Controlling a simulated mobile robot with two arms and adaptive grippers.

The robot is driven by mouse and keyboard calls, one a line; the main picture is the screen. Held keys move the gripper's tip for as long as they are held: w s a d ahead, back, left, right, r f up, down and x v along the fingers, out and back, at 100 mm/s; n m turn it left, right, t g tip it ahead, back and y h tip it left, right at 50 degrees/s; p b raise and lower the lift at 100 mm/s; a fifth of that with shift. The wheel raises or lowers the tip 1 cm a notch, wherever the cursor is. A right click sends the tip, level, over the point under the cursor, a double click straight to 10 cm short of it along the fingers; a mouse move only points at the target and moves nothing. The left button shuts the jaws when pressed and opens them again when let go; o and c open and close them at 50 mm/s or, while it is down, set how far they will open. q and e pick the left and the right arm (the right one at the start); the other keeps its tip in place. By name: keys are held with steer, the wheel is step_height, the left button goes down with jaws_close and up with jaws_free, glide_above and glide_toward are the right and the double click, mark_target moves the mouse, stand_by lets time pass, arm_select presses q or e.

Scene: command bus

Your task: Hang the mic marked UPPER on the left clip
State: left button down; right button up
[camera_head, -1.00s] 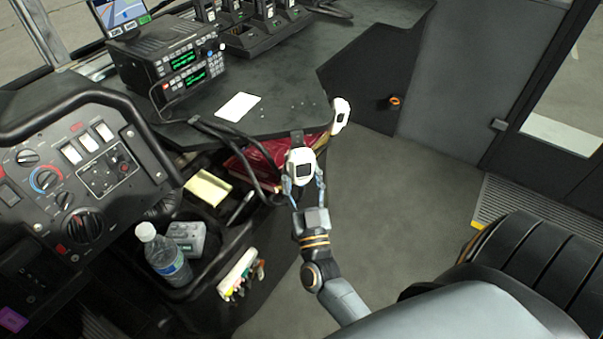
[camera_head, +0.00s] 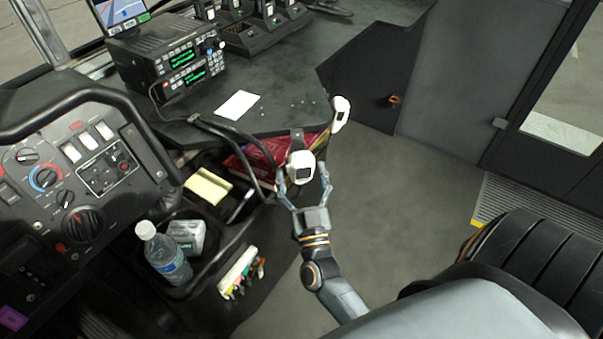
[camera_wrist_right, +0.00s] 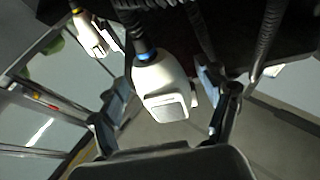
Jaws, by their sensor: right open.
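A white mic (camera_head: 300,166) with a dark face hangs at the front edge of the desk, just under a dark clip (camera_head: 297,140). In the right wrist view this mic (camera_wrist_right: 162,95) shows a blue ring at its neck, where a dark cord joins. A second white mic (camera_head: 340,113) hangs at the desk corner to the right; it also shows in the wrist view (camera_wrist_right: 92,35). No marking is readable on either mic. My right gripper (camera_head: 304,178) is open, its fingers spread on both sides of the nearer mic with gaps visible. My left gripper is not in view.
Black cords (camera_head: 232,135) loop over the desk edge beside the nearer mic. A red folder (camera_head: 262,155) lies in the shelf behind it. A radio (camera_head: 170,65) and a white card (camera_head: 237,105) sit on the desk. A seat (camera_head: 520,270) stands right; the floor between is clear.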

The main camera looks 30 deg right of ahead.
steer(key=v, duration=1.2)
